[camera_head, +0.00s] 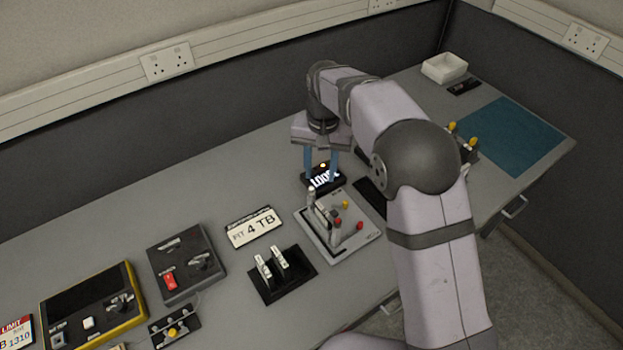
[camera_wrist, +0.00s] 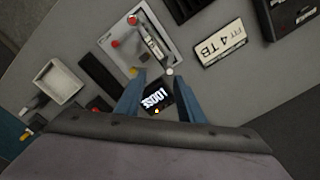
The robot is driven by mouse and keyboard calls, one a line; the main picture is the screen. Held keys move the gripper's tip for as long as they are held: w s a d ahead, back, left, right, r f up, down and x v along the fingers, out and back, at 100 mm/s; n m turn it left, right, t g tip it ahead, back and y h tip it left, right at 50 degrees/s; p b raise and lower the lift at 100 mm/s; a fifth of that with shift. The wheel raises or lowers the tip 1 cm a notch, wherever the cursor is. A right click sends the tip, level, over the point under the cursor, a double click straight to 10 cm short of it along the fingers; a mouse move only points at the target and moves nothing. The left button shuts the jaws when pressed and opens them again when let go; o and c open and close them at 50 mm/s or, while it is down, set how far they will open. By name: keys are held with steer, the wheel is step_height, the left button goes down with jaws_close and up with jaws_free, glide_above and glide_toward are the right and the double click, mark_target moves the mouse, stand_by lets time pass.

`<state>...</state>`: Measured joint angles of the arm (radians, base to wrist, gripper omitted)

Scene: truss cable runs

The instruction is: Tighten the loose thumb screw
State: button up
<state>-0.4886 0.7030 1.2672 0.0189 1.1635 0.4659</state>
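A small black display (camera_head: 313,185) with a lit sign that appears to read "LOOSE" and an amber light stands behind a light grey plate (camera_head: 358,243). The display also shows between my fingers in the wrist view (camera_wrist: 153,99). The plate carries a pale connector (camera_wrist: 153,42) with a silver-headed post (camera_head: 311,191) at its display end, which looks like a thumb screw. That silver head (camera_wrist: 170,72) appears beside one fingertip; I cannot tell whether they touch. My gripper (camera_head: 320,177) has two blue fingers spread apart, with nothing between the tips. The screw's thread is not visible.
Red knobs (camera_head: 360,226) and a yellow knob (camera_head: 346,204) stand on the plate. A "FIT 4 TB" label (camera_head: 252,228), a black base with pale levers (camera_head: 283,283) and dark switch boxes (camera_head: 185,262) lie left. A white bin (camera_head: 444,68) and blue mat (camera_head: 510,135) are right.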

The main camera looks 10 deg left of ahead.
mark_target(312, 189)
steer(key=shift+w+a+r, duration=0.1)
steer(key=shift+w+a, duration=0.05)
steer(key=shift+a, duration=0.95)
steer(key=shift+f+p, duration=1.45)
steer(key=shift+f, duration=2.25)
jaws_close()
